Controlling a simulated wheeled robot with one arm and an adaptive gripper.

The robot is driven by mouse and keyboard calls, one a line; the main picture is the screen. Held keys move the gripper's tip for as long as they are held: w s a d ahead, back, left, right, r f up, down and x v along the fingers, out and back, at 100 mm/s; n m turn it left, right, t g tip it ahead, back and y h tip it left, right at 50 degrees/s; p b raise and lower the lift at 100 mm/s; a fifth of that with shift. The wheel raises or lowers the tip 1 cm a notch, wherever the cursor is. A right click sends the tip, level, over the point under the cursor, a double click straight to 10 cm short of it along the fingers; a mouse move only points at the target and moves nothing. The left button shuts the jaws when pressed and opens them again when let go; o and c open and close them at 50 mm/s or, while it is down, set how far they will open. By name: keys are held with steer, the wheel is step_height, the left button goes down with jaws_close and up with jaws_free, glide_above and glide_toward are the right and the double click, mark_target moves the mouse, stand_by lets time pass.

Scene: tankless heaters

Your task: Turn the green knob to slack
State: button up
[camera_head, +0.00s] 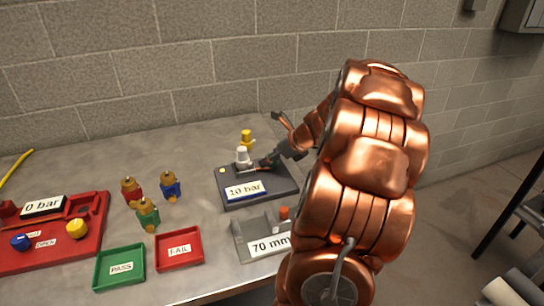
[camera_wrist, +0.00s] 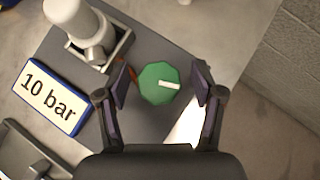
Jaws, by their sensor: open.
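The green knob (camera_wrist: 158,84) is a faceted disc with a white pointer bar on top, on the dark grey base plate. In the wrist view it lies between the two spread fingers of my gripper (camera_wrist: 159,95). Gaps show between the fingers and the knob, so neither finger visibly touches it. The white pointer points toward the right of the wrist view. In the head view my gripper (camera_head: 274,160) is over the grey base (camera_head: 282,189), and my arm and gripper mostly hide the knob. I cannot read any slack mark.
A white fitting (camera_wrist: 80,22) stands beside the knob, near the "10 bar" sign (camera_wrist: 50,97). Red, blue and green brass-topped parts (camera_head: 148,213) stand left. A red panel (camera_head: 88,222), green PASS tray (camera_head: 101,279), red FAIL tray (camera_head: 160,260) and "70 mm" holder (camera_head: 241,247) share the table.

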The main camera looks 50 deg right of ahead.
steer(key=shift+c, duration=0.4)
steer(key=c, duration=1.1)
steer(key=shift+o, duration=0.2)
steer(key=shift+n+y+p, duration=0.3)
steer(key=shift+n+p, duration=0.1)
steer(key=shift+p, duration=0.15)
steer(key=shift+r+n+y+p, duration=0.2)
steer(key=shift+n+y+p, duration=0.2)
steer(key=shift+n+p, duration=0.25)
steer(key=n+g+y+p, duration=0.1)
steer(key=n+y+p, duration=0.1)
steer(key=n, duration=0.1)
steer(key=shift+f+y+p, duration=0.15)
steer(key=shift+y+p, duration=0.15)
steer(key=n+g+y, duration=0.1)
steer(key=n, duration=0.1)
steer(key=n+g+y+p, duration=0.1)
steer(key=n, duration=0.1)
steer(key=shift+f+g, duration=0.1)
steer(key=shift+g, duration=0.2)
steer(key=shift+n+g+y, duration=0.7)
steer(key=shift+n+g, duration=0.5)
steer(key=shift+n, duration=0.55)
